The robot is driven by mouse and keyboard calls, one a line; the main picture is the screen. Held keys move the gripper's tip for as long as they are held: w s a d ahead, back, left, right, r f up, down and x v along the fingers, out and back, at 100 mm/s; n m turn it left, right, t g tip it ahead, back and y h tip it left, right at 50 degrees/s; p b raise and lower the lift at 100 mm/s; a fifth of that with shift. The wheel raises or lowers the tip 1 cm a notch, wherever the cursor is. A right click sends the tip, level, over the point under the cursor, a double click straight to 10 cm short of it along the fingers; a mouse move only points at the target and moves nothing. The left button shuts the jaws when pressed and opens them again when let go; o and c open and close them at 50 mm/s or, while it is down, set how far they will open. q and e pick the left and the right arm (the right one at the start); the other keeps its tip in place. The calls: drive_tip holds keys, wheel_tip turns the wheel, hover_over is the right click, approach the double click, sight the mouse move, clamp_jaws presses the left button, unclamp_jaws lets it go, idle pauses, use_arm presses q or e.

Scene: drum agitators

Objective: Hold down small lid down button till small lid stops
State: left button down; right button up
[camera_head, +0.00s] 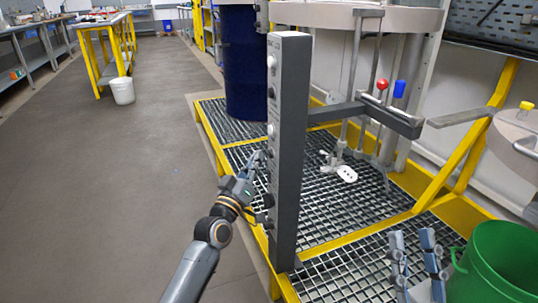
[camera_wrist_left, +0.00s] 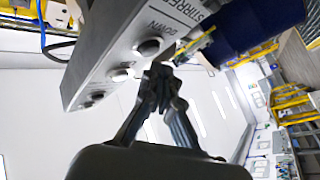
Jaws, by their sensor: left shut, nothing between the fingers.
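A tall grey control post (camera_head: 288,150) stands upright in the head view, with a column of round buttons on its left face. My left gripper (camera_head: 257,160) is shut and empty, with its fingertips at this face. In the left wrist view, the shut fingertips (camera_wrist_left: 160,72) are close to a round button (camera_wrist_left: 148,47) beside the lettering "STIRRER" and "DOWN"; contact cannot be told. More buttons (camera_wrist_left: 122,74) lie along the panel. I cannot read a small lid label, nor identify the small lid for certain. My right gripper (camera_head: 415,255) is open and empty at the lower right.
A dark blue drum (camera_head: 245,70) stands behind the post on the yellow-framed grating (camera_head: 350,210). A grey arm with red and blue knobs (camera_head: 382,85) reaches right behind the post. A green bucket (camera_head: 500,265) is beside my right gripper.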

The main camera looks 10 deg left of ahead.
use_arm(q)
drive_tip(key=shift+d, duration=0.1)
drive_tip(key=shift+w+d, duration=0.2)
